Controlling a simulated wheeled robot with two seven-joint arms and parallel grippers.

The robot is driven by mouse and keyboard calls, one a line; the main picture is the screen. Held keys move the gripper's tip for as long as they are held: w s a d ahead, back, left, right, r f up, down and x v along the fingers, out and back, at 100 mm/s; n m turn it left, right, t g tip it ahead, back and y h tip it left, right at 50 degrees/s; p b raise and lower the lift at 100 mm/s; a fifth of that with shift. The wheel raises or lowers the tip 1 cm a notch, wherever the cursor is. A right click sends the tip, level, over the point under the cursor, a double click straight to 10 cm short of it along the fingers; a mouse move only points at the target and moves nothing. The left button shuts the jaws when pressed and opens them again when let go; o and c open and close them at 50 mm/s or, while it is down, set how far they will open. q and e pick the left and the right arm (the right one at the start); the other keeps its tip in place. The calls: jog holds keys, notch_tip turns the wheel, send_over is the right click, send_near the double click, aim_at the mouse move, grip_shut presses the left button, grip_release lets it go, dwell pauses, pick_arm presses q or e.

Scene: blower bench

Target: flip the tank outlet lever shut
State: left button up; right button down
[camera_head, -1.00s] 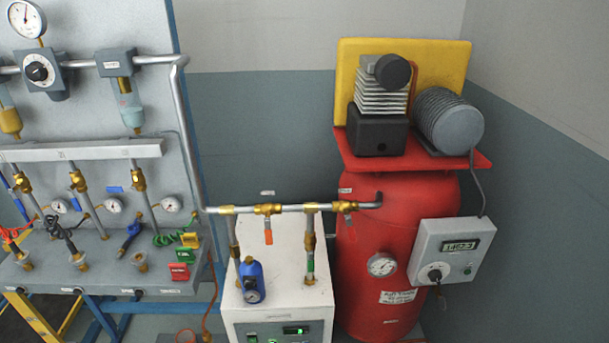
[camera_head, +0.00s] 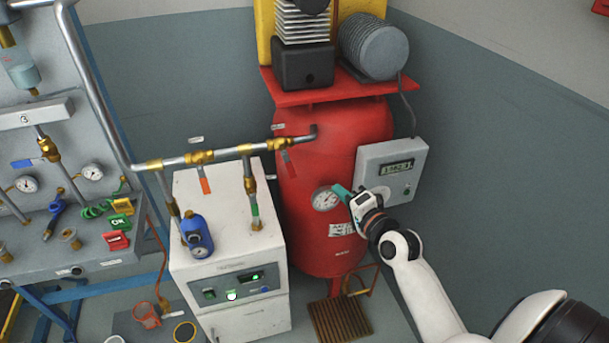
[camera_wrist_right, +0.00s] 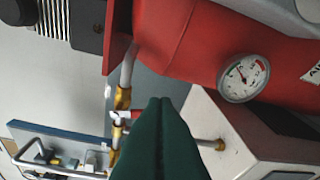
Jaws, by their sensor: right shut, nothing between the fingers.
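The tank outlet valve (camera_head: 280,144) is a brass body on the pipe that leaves the red tank (camera_head: 330,150). Its red lever (camera_head: 289,165) hangs down from it, across the pipe, in front of the tank. My right gripper (camera_head: 340,192) has green fingers and is shut and empty. It is in front of the tank beside the pressure gauge (camera_head: 325,199), right of and below the lever and apart from it. In the right wrist view the shut green fingers (camera_wrist_right: 161,105) point toward the brass valve (camera_wrist_right: 123,97); the lever is mostly hidden there. My left gripper is not in view.
A grey control box (camera_head: 390,170) is right behind my right wrist. A white dryer cabinet (camera_head: 230,260) stands left of the tank, with an orange-red lever (camera_head: 205,186) on the same pipe. A blue canister (camera_head: 195,233) stands at the cabinet.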

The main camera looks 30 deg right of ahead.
aim_at(290, 170)
jog(key=w+a+p, duration=0.2)
jog(key=w+a, duration=0.2)
jog(key=w, duration=0.6)
jog(key=shift+w, duration=0.35)
jog(key=m, duration=0.1)
jog(key=a+f+m+t+b, duration=0.1)
jog(key=m, duration=0.1)
jog(key=shift+w+a, duration=0.2)
